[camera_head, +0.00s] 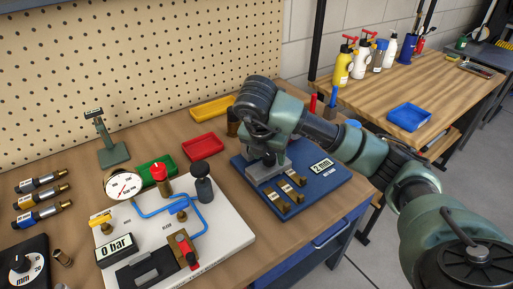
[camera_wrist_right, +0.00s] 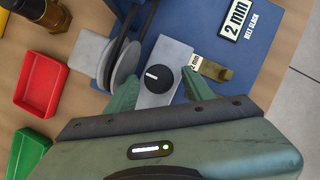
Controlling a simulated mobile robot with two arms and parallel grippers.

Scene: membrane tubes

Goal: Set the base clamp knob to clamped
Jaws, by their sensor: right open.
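The base clamp knob (camera_wrist_right: 158,78) is a round black knob with a white pointer line. It sits on a grey metal block (camera_wrist_right: 172,52) on the blue board (camera_wrist_right: 205,17). In the wrist view the line lies almost level across the picture. My right gripper (camera_wrist_right: 160,88) is open, with one green finger on each side of the knob; I cannot tell whether they touch it. In the head view my right gripper (camera_head: 264,150) is over the grey block (camera_head: 263,171), and the knob is hidden. My left gripper is not in view.
Grey discs (camera_wrist_right: 117,62) stand close beside the left finger. A brass piece with a 2 mm tag (camera_wrist_right: 212,69) lies near the right finger. A white panel (camera_head: 226,229) with a gauge (camera_head: 122,184) and blue tubing is to the left. A red tray (camera_head: 203,147) is behind.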

